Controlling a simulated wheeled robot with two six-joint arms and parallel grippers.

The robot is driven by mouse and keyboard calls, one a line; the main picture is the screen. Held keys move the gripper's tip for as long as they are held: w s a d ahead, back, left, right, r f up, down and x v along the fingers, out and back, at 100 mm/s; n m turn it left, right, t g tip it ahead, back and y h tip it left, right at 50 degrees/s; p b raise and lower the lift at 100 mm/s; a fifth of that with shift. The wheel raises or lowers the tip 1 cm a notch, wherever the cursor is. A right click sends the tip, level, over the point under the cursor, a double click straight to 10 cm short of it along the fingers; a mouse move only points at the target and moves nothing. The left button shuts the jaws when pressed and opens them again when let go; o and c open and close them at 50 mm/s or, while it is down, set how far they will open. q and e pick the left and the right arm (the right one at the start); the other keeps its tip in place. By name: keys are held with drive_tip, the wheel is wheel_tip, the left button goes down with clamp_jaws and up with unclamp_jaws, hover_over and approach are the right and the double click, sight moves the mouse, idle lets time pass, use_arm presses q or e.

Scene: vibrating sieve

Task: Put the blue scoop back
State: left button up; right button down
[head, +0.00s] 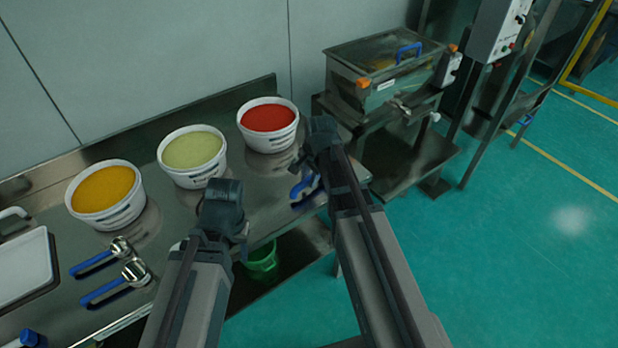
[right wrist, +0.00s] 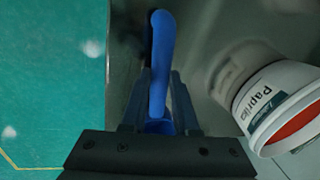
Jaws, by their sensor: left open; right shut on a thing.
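The blue scoop (head: 303,187) is at the right end of the steel table, beside my right gripper (head: 300,166). In the right wrist view its blue handle (right wrist: 161,45) runs between the two fingers of that gripper (right wrist: 161,88), which is shut on it. The scoop's bowl is hidden, and I cannot tell whether the scoop touches the table. My left gripper (head: 238,238) is open, near the table's front edge; its fingers are mostly hidden by the arm. Two more blue-handled scoops (head: 95,257) (head: 115,284) lie side by side at the table's left.
White tubs of orange (head: 104,219), yellow-green (head: 192,178) and red powder (head: 268,148) stand along the back; the red one, labelled Paprika, also shows in the right wrist view (right wrist: 245,95). A white tray (head: 30,262) lies left. The sieve machine (head: 385,75) stands right. A green bucket (head: 262,262) is below.

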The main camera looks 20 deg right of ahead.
drive_tip(key=shift+f+b, duration=0.25)
drive_tip(key=shift+b, duration=0.05)
idle(0.4)
drive_tip(key=shift+c, duration=0.6)
unclamp_jaws()
drive_tip(key=shift+r, duration=0.1)
drive_tip(key=shift+w+a+p+v, duration=0.1)
drive_tip(key=shift+w+p+v, duration=0.1)
drive_tip(key=shift+p+v, duration=1)
drive_tip(key=shift+w+a+p+v, duration=0.1)
drive_tip(key=shift+w+p+v, duration=0.15)
drive_tip(key=shift+p+v, duration=0.9)
drive_tip(key=shift+w+a+p+v, duration=0.1)
drive_tip(key=shift+w+p+v, duration=0.1)
drive_tip(key=shift+p+v, duration=0.95)
drive_tip(key=s+a+n+g+h, duration=0.1)
drive_tip(key=s+a+n, duration=0.5)
drive_tip(key=s+n, duration=0.2)
drive_tip(key=s+a+n+g+h, duration=0.1)
drive_tip(key=s+a+n, duration=0.5)
drive_tip(key=s, duration=0.5)
drive_tip(key=shift+a+n, duration=0.2)
drive_tip(key=shift+n, duration=0.9)
